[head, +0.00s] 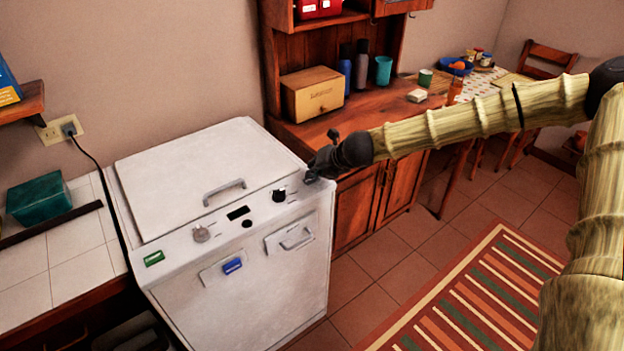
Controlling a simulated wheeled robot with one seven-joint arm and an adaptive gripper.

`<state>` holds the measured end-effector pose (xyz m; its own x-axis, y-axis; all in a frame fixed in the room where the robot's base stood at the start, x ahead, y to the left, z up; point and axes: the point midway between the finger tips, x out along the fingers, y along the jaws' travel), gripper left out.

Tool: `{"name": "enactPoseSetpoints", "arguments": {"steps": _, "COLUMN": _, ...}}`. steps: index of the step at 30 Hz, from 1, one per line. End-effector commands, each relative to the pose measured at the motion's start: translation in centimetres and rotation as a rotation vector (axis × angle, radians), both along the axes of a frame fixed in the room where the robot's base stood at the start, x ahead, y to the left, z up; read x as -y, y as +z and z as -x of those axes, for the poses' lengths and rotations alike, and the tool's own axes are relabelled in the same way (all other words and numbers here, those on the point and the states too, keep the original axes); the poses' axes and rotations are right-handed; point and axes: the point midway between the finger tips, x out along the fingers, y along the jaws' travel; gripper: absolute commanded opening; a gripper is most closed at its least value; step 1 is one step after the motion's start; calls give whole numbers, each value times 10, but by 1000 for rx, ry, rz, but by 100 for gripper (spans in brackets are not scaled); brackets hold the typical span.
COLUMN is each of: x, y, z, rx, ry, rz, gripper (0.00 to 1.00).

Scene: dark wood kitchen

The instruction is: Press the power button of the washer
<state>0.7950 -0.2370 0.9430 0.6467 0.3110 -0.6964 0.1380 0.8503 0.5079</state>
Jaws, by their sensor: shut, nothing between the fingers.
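The white washer (185,300) stands in the left middle of the head view, its lid closed. Its front panel has a grey knob (201,234), a dark display (238,213), a small black round control (247,224) and a black knob (279,196). A green rectangular piece (153,258) sits at the panel's left end, and a blue one (232,266) lies lower on the front. I cannot tell which is the power button. My gripper (313,175) is shut and empty by the washer's right end, right of the black knob. Contact cannot be told.
A wooden cabinet (357,205) stands right behind the washer, with a wooden box (312,94) and bottles on top. A tiled counter (75,238) with a green box (39,199) adjoins on the left. A striped rug (480,290) covers the floor at right.

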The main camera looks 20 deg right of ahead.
Motion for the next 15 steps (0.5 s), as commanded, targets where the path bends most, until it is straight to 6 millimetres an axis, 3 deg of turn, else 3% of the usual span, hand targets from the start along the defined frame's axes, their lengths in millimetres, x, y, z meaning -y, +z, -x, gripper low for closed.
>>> {"name": "enactPoseSetpoints", "arguments": {"steps": 15, "x": 0, "y": 11, "z": 0, "rx": -1, "ry": 0, "rz": -1, "gripper": 0}}
